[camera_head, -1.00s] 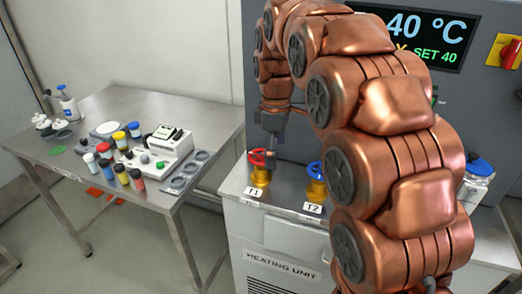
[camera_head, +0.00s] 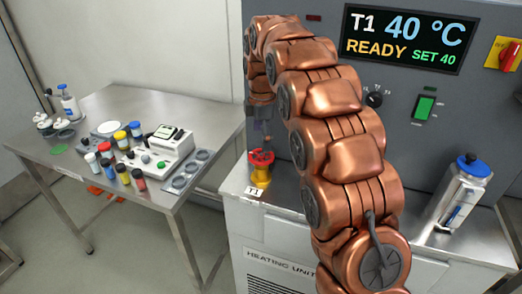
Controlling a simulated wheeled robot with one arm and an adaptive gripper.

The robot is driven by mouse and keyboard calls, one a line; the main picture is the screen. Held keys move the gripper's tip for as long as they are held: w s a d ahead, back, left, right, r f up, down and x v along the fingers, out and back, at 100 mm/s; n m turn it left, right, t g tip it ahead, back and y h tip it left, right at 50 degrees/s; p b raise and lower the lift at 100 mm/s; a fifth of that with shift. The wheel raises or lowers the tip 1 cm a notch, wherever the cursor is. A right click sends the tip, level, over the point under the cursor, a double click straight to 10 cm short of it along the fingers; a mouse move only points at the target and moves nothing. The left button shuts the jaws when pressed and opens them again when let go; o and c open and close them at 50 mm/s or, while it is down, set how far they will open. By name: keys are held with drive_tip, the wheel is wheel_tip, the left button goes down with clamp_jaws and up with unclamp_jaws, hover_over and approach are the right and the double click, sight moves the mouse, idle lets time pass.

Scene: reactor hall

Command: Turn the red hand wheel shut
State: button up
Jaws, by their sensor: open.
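The red hand wheel (camera_head: 261,157) sits on a yellow valve body (camera_head: 261,177) behind the label T1, at the left front of the heating unit's top. My gripper (camera_head: 262,138) points down just above the wheel, with its fingertips close to the rim. It is small and dark here, and I cannot tell whether it touches the wheel. Its jaws are open. The display (camera_head: 408,40) reads T1, 40 °C, READY, SET 40.
My copper arm covers the middle of the heating unit (camera_head: 275,230) and hides the blue wheel at T2. A blue-capped steel canister (camera_head: 463,193) stands at the right. A steel table (camera_head: 95,105) at the left holds several coloured jars and a white instrument (camera_head: 165,150).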

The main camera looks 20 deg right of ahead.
sight(262, 154)
drive_tip(key=shift+f+p, duration=0.65)
drive_tip(key=shift+f, duration=1.95)
drive_tip(key=shift+c, duration=0.4)
drive_tip(key=c, duration=0.9)
